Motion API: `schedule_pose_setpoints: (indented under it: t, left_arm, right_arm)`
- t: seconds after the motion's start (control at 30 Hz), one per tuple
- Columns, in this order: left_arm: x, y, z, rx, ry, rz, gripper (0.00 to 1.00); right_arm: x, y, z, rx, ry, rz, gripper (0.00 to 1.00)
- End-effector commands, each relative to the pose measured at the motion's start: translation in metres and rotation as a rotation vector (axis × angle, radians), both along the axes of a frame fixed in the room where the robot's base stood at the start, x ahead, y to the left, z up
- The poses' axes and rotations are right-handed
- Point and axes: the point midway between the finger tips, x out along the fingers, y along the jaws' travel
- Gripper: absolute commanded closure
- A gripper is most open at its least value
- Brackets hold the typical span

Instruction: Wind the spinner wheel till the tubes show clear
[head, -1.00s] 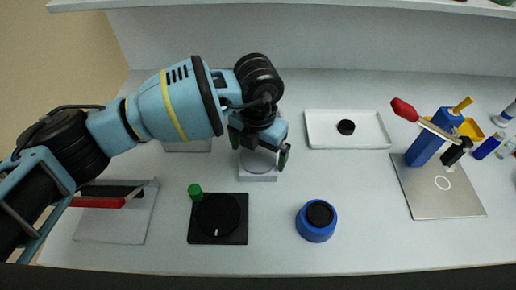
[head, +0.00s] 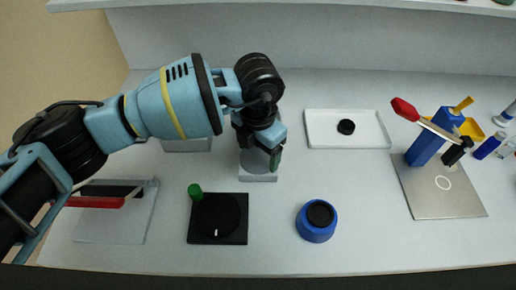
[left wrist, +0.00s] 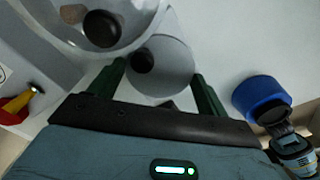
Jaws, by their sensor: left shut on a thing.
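A black wheel (head: 218,214) with a white mark lies on a square black base, with a green knob (head: 195,190) at its upper left. I take this to be the spinner wheel. My left gripper (head: 260,158) is behind it, over a small white block (head: 258,177). Its fingers are around a pale round thing, which also shows in the left wrist view (left wrist: 175,70); the hand hides most of it in the head view. I make out no tubes. My right gripper is not in view.
A blue round pot (head: 316,232) with a black top stands right of the wheel. A white tray (head: 372,137) holds a black cap. A metal plate (head: 472,205) with a blue block and red-handled tool is at right. The front middle is mostly free.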

Motion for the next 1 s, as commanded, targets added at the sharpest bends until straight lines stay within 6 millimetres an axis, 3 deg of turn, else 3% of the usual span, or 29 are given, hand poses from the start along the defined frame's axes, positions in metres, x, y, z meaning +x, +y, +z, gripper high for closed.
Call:
schedule_pose_setpoints:
  t: [0.37, 0.4, 0.57, 0.87, 1.0]
  left_arm:
    - [0.000, 0.000, 0.000, -0.001, 0.001, -0.039, 0.46]
    - [0.000, 0.000, 0.000, -0.001, 0.001, -0.038, 0.20]
    - [0.000, 0.000, 0.000, -0.001, 0.001, -0.038, 0.01]
    - [0.000, 0.000, 0.002, -0.001, 0.000, -0.037, 0.01]
    - [0.001, 0.000, 0.016, -0.003, -0.003, -0.038, 0.01]
  right_arm:
    - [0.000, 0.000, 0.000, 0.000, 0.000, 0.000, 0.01]
    - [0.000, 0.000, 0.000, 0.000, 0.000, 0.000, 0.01]
    - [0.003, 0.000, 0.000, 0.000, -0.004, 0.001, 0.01]
    - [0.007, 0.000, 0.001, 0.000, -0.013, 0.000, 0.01]
    - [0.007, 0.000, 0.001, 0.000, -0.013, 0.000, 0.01]
